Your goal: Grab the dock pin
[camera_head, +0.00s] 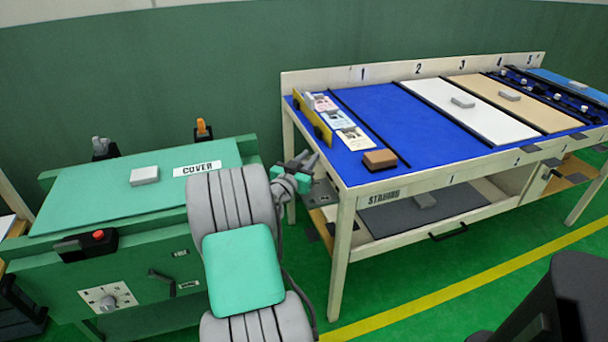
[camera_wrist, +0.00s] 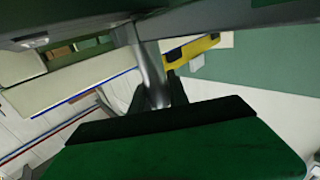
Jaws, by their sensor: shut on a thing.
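My gripper (camera_head: 303,174) is in the gap between the green cover cabinet and the left end of the staining table. In the wrist view, the dark fingers (camera_wrist: 156,98) are shut on a smooth grey metal rod, which looks like the dock pin (camera_wrist: 151,70). The rod stands between the fingertips, and its far end meets a grey bar at the top of that view. In the head view the pin is too small to tell from the grey fingers. My own arm hides part of the gap below the gripper.
The green cabinet (camera_head: 90,205) marked COVER stands at left, with an orange-handled catch (camera_head: 203,129) at its back edge. The table (camera_head: 340,215) at right has a blue top with cards and a brown block (camera_head: 380,159). Green floor (camera_head: 400,285) is clear in front.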

